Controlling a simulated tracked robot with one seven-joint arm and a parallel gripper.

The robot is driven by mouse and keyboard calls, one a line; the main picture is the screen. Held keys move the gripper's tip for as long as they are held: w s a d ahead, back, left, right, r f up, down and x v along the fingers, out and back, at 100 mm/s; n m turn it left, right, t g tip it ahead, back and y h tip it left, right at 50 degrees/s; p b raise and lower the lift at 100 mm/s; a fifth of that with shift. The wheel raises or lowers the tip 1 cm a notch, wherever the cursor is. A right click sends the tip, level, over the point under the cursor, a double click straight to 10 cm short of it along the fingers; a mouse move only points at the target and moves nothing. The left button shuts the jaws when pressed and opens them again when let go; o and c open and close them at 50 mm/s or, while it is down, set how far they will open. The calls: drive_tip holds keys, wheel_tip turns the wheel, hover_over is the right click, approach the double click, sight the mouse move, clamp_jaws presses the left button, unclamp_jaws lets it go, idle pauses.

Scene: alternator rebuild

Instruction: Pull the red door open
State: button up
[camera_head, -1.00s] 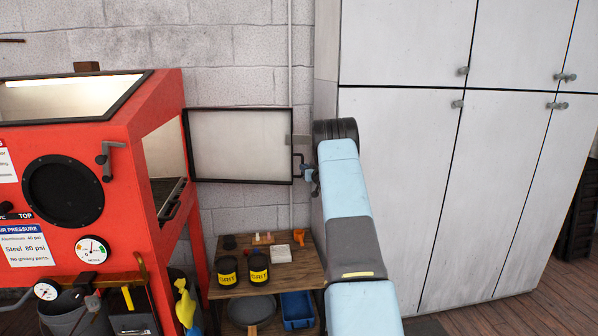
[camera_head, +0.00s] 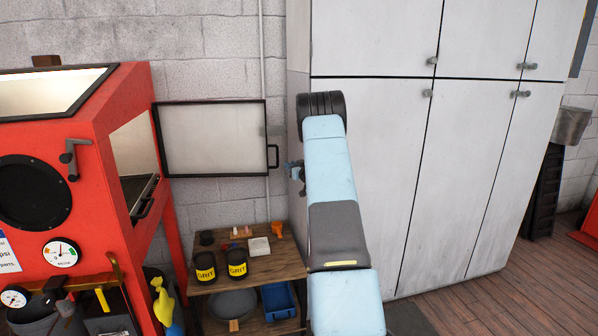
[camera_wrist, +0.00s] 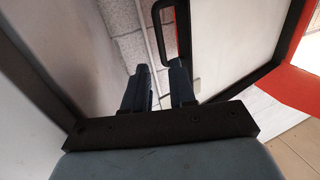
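The red cabinet (camera_head: 105,135) stands at the left in the head view. Its side door, a pale panel (camera_head: 212,138) in a black frame, stands swung out from the cabinet's right side, and the side opening is uncovered. The door's black handle (camera_head: 277,157) is on its right edge. My gripper (camera_head: 291,171) is just right of the handle, apart from it. In the wrist view my gripper's fingers (camera_wrist: 160,68) are spread with nothing between them. The handle (camera_wrist: 157,28) is just beyond the fingertips, and the door panel (camera_wrist: 232,40) fills the right.
A wooden shelf (camera_head: 262,270) below the door holds black grit tins (camera_head: 237,263), a blue bin (camera_head: 280,301) and small items. A tall pale cupboard (camera_head: 385,150) stands close behind and right of my arm. Open floor (camera_head: 470,305) lies at the lower right.

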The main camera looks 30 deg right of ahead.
drive_tip(key=s, duration=0.5)
drive_tip(key=shift+s+f, duration=0.1)
drive_tip(key=shift+s, duration=0.3)
